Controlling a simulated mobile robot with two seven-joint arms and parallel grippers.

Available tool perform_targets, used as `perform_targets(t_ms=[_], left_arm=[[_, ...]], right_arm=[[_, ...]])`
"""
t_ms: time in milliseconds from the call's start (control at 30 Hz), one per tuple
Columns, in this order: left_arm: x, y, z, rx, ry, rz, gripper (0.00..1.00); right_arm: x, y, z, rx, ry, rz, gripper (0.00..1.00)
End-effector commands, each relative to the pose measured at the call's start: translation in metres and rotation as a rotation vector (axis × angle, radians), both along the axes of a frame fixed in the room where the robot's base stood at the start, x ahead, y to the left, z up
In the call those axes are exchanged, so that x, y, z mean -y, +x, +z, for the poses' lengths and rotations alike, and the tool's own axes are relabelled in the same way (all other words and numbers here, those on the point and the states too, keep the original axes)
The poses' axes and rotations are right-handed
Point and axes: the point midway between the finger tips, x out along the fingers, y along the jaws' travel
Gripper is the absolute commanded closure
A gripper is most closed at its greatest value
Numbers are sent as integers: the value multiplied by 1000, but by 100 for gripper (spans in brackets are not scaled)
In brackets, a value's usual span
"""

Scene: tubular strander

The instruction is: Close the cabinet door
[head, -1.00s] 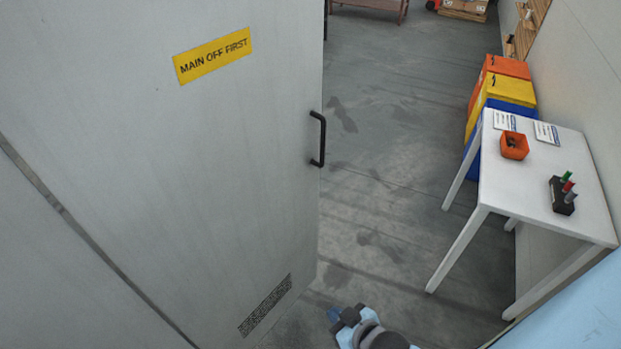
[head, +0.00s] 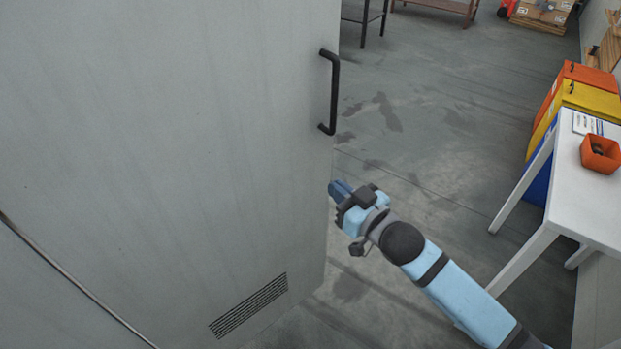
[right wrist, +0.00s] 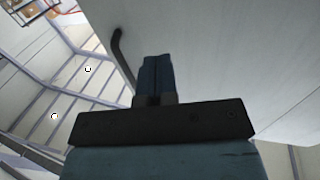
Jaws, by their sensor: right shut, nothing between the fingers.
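The grey cabinet door (head: 190,150) fills the left of the head view, with a black bar handle (head: 330,92) near its right edge and a vent grille (head: 250,305) low down. It stands swung out, with a seam along its lower left side. My right gripper (head: 337,188) is shut and empty, beside the door's free edge, below the handle. I cannot tell whether it touches the door. In the right wrist view the shut fingers (right wrist: 155,75) point up, with the handle (right wrist: 122,55) just left of them and the door (right wrist: 220,60) behind. My left gripper is out of view.
A white table (head: 590,190) with an orange bin (head: 600,153) on it stands at the right. Orange, yellow and blue boxes (head: 590,98) stand behind it. The floor (head: 430,140) between door and table is open. A dark-legged table (head: 363,18) stands at the back.

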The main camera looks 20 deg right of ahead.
Motion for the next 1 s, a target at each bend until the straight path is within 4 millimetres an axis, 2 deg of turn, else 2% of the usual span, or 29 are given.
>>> perform_targets(t_ms=[167, 400, 600, 800, 1000], left_arm=[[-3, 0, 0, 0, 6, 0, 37], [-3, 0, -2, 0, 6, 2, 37], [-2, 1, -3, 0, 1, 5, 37], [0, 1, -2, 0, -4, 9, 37], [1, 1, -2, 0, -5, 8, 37]], right_arm=[[-10, 23, 3, 3, 1, 0, 100], [-30, 71, 2, 2, 0, 0, 100], [-44, 104, 1, 0, 1, 0, 100], [-52, 122, 0, -2, -1, 0, 100], [-54, 125, 1, -1, 0, 1, 100]])
